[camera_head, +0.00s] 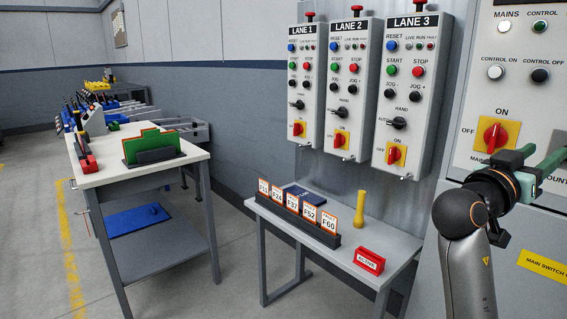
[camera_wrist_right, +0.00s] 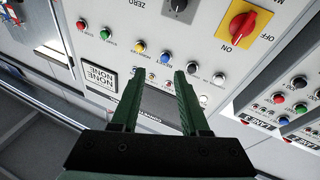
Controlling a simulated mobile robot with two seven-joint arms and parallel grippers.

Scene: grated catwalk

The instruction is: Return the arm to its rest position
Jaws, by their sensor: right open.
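My right arm comes in at the lower right of the head view, and its green-fingered gripper (camera_head: 545,168) is in front of the large control panel (camera_head: 490,110). In the right wrist view the right gripper (camera_wrist_right: 156,92) has its two green fingers spread apart with nothing between them. The panel with buttons and a red and yellow rotary switch (camera_wrist_right: 240,22) lies beyond the fingertips. I cannot tell the exact gap between fingertips and panel. My left gripper is in neither view.
Three lane boxes, including LANE 3 (camera_head: 407,90), hang on the wall left of my arm. A small table (camera_head: 400,246) below holds fault cards (camera_head: 311,212), a yellow cylinder (camera_head: 360,208) and a red sign block (camera_head: 369,261). A workbench (camera_head: 105,170) stands left. Floor between is clear.

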